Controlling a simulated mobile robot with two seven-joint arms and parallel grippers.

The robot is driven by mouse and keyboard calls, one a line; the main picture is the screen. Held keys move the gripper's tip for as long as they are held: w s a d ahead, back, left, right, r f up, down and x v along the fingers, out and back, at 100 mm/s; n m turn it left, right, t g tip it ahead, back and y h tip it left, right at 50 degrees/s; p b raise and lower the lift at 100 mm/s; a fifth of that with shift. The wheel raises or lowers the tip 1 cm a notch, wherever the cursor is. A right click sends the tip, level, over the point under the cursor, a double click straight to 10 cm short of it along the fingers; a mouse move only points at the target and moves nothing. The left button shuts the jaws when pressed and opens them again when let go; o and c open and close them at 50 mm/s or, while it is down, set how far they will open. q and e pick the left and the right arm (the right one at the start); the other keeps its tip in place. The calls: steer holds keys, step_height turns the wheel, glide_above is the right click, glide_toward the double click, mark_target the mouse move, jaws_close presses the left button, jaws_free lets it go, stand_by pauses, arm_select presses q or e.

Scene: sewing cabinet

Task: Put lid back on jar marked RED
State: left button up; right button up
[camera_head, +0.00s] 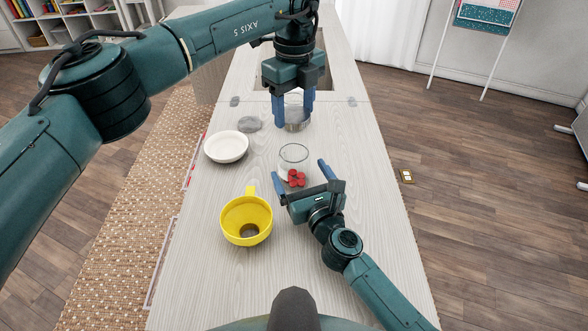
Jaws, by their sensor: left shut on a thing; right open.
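A clear glass jar (293,153) stands open-topped on the cabinet top, with red pieces (296,178) at its near lower side. I cannot read any marking on it. My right gripper (300,174) is open just on the near side of this jar, its fingers spread to either side of the red pieces. My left gripper (294,110) is higher, pointing down and shut on a clear and grey round thing (297,124) beyond the jar. The blue fingers partly hide it, so I cannot tell whether it is a lid or another jar.
A yellow funnel-like bowl (232,232) and a white dish (226,147) stand left of the jar. A flat grey disc-like patch (249,124) lies beyond the dish. The pale cabinet top (365,215) is clear at right. A recess opens at the back.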

steer(key=shift+x, duration=0.95)
steer(key=shift+c, duration=0.4)
steer(key=c, duration=1.4)
arm_select(q)
steer(key=shift+f, duration=2.5)
